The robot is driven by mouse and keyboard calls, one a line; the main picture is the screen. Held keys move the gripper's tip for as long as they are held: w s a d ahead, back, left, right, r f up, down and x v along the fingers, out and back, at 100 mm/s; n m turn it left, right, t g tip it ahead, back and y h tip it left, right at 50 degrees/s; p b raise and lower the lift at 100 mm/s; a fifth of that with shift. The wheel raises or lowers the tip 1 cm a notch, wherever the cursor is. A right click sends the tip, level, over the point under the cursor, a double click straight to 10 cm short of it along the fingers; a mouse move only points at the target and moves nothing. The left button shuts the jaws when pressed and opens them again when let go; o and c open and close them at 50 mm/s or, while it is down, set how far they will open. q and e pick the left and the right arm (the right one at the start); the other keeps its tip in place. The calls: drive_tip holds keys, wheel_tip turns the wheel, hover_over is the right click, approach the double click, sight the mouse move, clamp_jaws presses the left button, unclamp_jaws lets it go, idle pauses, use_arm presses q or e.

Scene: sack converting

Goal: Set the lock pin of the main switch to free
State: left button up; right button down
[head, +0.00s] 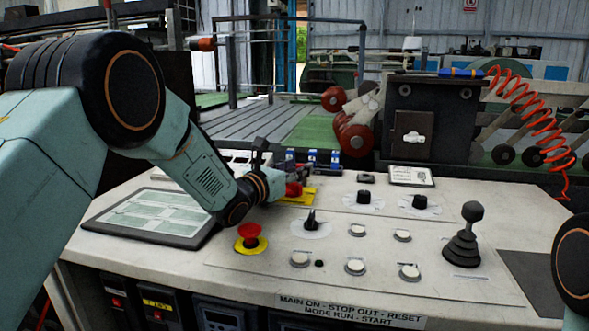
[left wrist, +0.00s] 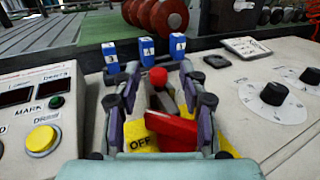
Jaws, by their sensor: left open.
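The main switch is a red handle (left wrist: 175,127) on a yellow plate (left wrist: 142,140) lettered OFF; the red part (head: 293,189) and yellow plate (head: 300,198) also show in the head view. A round red knob (left wrist: 158,78), which looks like the lock pin, stands just beyond the handle. Whether it is locked or free I cannot tell. My left gripper (left wrist: 159,88) is open, its fingers on either side of the switch and the knob; contact is unclear. In the head view the left gripper (head: 277,185) partly hides the switch. My right gripper is out of view.
Three blue numbered blocks (left wrist: 147,48) stand behind the switch. A red stop button (head: 250,231), black selector knob (head: 311,220) and joystick (head: 466,238) share the panel. A tablet-like sheet (head: 150,216) lies left; a yellow button (left wrist: 42,139) sits left in the wrist view.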

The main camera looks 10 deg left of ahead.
use_arm(q)
drive_tip(key=shift+w+f, duration=0.15)
drive_tip(key=shift+c, duration=0.8)
drive_tip(key=c, duration=0.4)
clamp_jaws()
